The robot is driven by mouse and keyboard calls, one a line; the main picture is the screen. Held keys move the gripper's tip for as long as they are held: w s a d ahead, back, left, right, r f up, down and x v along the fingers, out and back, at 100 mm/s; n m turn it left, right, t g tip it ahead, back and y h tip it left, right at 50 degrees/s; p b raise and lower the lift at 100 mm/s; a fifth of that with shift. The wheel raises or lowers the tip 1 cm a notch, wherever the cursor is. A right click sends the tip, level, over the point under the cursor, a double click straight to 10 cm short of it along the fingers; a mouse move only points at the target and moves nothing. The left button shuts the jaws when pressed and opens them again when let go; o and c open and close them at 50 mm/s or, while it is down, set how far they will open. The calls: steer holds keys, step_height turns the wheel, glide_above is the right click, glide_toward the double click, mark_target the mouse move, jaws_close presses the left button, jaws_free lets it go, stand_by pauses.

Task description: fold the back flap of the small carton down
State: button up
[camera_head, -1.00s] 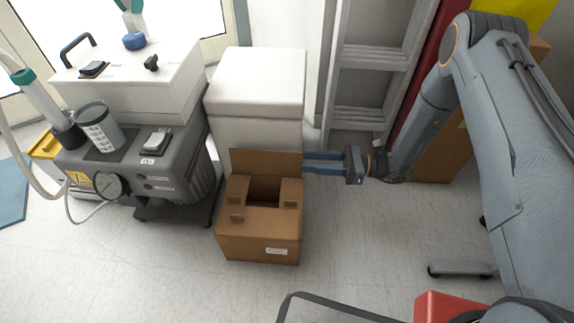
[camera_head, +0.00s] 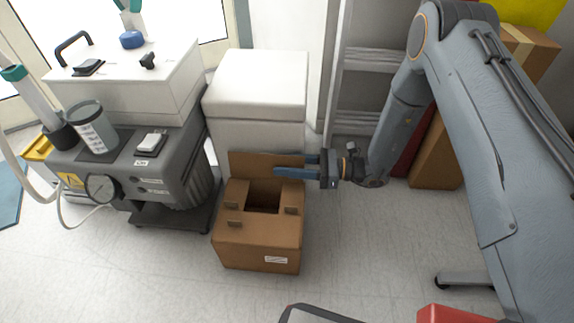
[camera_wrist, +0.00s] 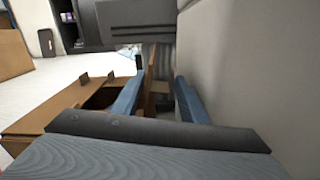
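The small brown carton (camera_head: 255,256) sits on the floor in front of a white box. Its back flap (camera_head: 250,164) stands up along the rear edge; the other top panels lie flat around a dark central opening. My gripper (camera_head: 292,165) reaches in from the right at the flap's right end. One blue finger shows in front of the flap, the other is mostly behind it. In the wrist view, the flap (camera_wrist: 152,85) stands between the two spread fingers, with a gap visible beside it. The flap does not look clamped.
The white box (camera_head: 255,95) stands close behind the flap. A grey compressor unit (camera_head: 165,165) stands to the left. A ladder (camera_head: 365,85) and a tall brown box (camera_head: 436,155) are behind at right. Floor in front of the carton is clear.

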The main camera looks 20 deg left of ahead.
jaws_close()
